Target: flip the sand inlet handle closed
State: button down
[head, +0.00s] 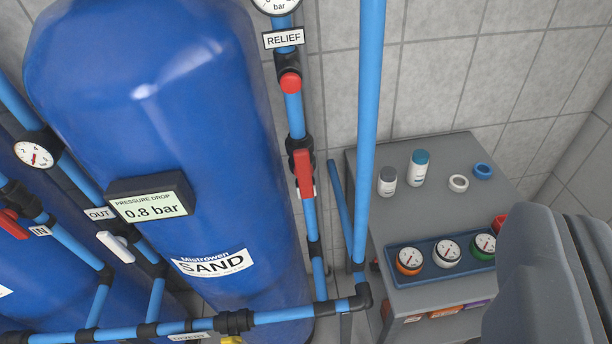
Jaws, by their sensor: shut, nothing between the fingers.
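The large blue tank (150,110) bears a SAND label (215,263). A red handle (12,224) sits on a blue pipe at the left edge, beside an IN label (40,231); it runs roughly along the pipe and is partly cut off. Which tank this inlet serves is not clear. A white handle (115,246) sits near the OUT label (99,214). Another red handle (303,172) hangs along the vertical pipe below the RELIEF label (283,40). My gripper (562,215) is at the lower right, shut and empty, far from the handles.
A pressure display (150,202) reads 0.8 bar. A grey table (400,225) on the right holds bottles, rings and a blue tray (408,271) of gauges. A vertical blue pipe (367,120) stands before it. A low pipe (285,315) crosses the front.

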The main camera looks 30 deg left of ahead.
jog(key=shift+w, duration=0.1)
jog(key=w+r+n+t+h+p, duration=0.25)
jog(key=w+n+t, duration=0.2)
jog(key=w, duration=0.55)
jog(key=w+a+f+n+t+y+p, duration=0.1)
jog(key=w+a+f+n+y, duration=0.15)
jog(key=w+n, duration=0.2)
jog(key=w+a+f+n+y+p, duration=0.1)
jog(key=w+a+n+y, duration=0.2)
jog(key=n, duration=0.2)
jog(key=w+a+f+n+g+y+p, duration=0.1)
jog(key=a+f+n+y, duration=0.15)
jog(key=f+n, duration=0.2)
jog(key=w+a+f+n+g+y, duration=0.1)
jog(key=a+f+n+g+y, duration=0.1)
jog(key=f+n+y, duration=0.25)
jog(key=n+g+y+p, duration=0.2)
jog(key=n+g+y, duration=0.25)
jog(key=g, duration=0.25)
send_near(304, 176)
notch_tip(304, 176, up, 3)
jog(key=s+a, duration=0.1)
jog(key=s, duration=0.1)
jog(key=shift+s+n+t+h, duration=0.2)
jog(key=shift+n+t+h, duration=0.05)
jog(key=shift+n, duration=0.1)
jog(key=shift+a+r, duration=0.1)
jog(key=x, duration=1)
jog(key=shift+b, duration=0.4)
